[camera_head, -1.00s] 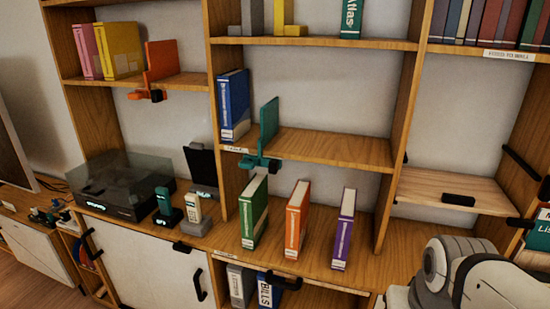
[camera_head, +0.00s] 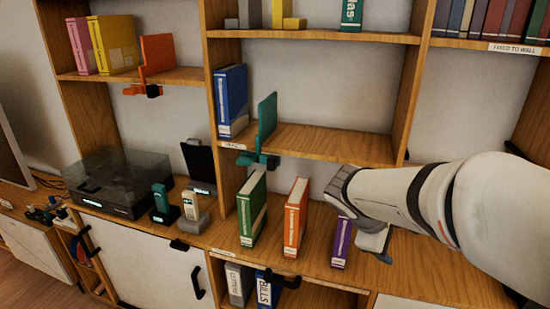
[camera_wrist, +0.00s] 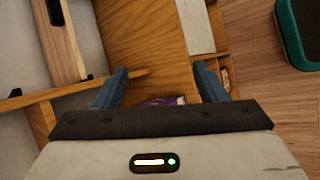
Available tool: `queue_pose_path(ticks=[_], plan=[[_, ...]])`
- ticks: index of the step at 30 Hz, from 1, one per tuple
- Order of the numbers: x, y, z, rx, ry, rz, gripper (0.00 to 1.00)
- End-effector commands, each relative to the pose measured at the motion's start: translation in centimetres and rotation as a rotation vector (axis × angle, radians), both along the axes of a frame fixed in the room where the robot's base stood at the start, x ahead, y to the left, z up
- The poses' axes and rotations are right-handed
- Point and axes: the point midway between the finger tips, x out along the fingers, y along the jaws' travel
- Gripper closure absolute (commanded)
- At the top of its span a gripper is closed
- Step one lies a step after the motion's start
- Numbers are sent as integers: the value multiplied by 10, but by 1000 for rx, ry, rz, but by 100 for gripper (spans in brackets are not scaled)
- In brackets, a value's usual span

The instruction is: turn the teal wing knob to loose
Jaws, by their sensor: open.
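The teal wing knob (camera_head: 258,161) shows in the head view under the front edge of the middle shelf, below an upright teal bookend (camera_head: 267,118). Its exact wing angle is too small to tell. My gripper (camera_head: 378,250) is to the right of and lower than the knob, in front of the purple book, and apart from the knob. In the wrist view my gripper (camera_wrist: 162,86) has its two blue fingers wide apart. The knob does not show in the wrist view.
A blue book (camera_head: 231,100) leans left of the teal bookend. A green book (camera_head: 252,207), an orange book (camera_head: 296,217) and a purple book (camera_head: 342,242), partly hidden by my arm, stand on the lower shelf. An orange bookend (camera_head: 157,55) with a similar clamp is at upper left.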

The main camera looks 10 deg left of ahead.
Motion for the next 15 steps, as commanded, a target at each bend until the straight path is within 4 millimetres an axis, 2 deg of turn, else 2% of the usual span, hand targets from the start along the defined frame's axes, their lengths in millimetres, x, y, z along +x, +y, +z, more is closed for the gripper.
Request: queue_pose_path(ticks=[1, 3, 5, 7, 8, 9, 11, 12, 15], plan=[[27, 25, 1, -116, 10, 140, 35], [62, 62, 8, -289, 10, 333, 35], [89, 101, 13, -442, 0, 489, 35], [115, 153, 18, -619, -23, 663, 35], [123, 177, 19, -693, -36, 730, 35], [132, 209, 21, -789, -57, 816, 35], [140, 256, 22, -921, -91, 925, 35], [142, 285, 22, -1001, -115, 987, 35], [140, 344, 22, -1161, -174, 1100, 35]])
